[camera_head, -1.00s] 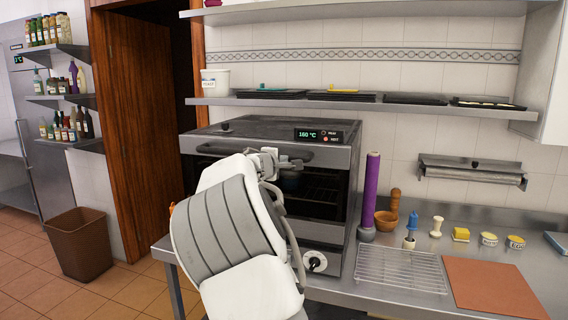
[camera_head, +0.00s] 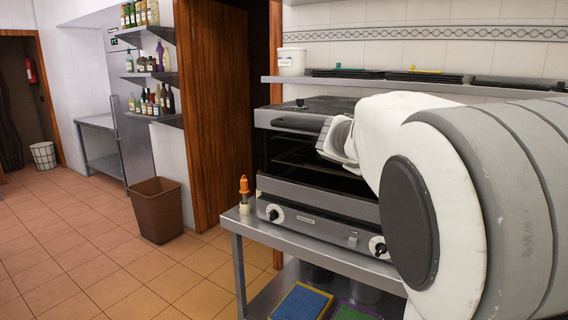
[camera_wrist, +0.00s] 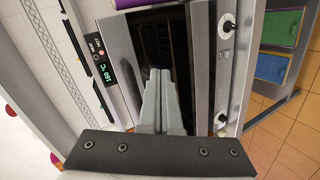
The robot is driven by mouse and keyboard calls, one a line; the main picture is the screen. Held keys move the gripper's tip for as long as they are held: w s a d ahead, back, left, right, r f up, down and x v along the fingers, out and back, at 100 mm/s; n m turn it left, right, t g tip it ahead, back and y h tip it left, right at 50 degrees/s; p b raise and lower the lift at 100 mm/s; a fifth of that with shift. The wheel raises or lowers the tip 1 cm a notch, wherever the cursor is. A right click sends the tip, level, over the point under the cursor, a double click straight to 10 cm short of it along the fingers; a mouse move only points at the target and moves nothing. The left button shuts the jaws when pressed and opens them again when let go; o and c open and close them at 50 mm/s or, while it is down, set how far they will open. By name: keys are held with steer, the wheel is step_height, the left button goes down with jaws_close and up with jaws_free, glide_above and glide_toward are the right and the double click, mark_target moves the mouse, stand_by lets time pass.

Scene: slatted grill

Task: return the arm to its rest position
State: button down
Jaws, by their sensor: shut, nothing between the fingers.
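My arm (camera_head: 520,190) is white and grey and fills the right of the head view. Its far end reaches toward the front of the oven. My gripper (camera_wrist: 160,74) shows in the wrist view with its grey fingers together and nothing between them. It points at the dark oven front, where rack bars show. In the head view the fingertips are hidden. The oven (camera_head: 312,208) is grey, with a dark front and a handle along its top. In the wrist view its display (camera_wrist: 104,73) reads 160 °C. I cannot tell the gap between fingers and oven.
The steel counter (camera_head: 240,219) holds the oven and an orange-topped bottle (camera_head: 244,188). Blue and green boards (camera_head: 302,303) lie on the shelf below. A wall shelf (camera_head: 400,86) with trays runs above. A brown bin (camera_head: 159,209) stands left. The tiled floor (camera_head: 75,250) there is clear.

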steer(key=s+a+f+m+g+y, duration=0.1)
steer(key=s+a+f+m+y, duration=0.1)
steer(key=s, duration=1)
steer(key=s+a+f+m+g+y, duration=0.2)
steer(key=s+a+f, duration=0.3)
steer(key=s, duration=0.6)
steer(key=s+a+f+m+g+y, duration=0.1)
steer(key=s+a+f+m+y, duration=0.2)
steer(key=s, duration=0.9)
step_height(320, 180, down, 4)
steer(key=shift+s+a+r+y, duration=0.25)
steer(key=shift+s+a+y, duration=0.05)
steer(key=shift+a+y, duration=0.35)
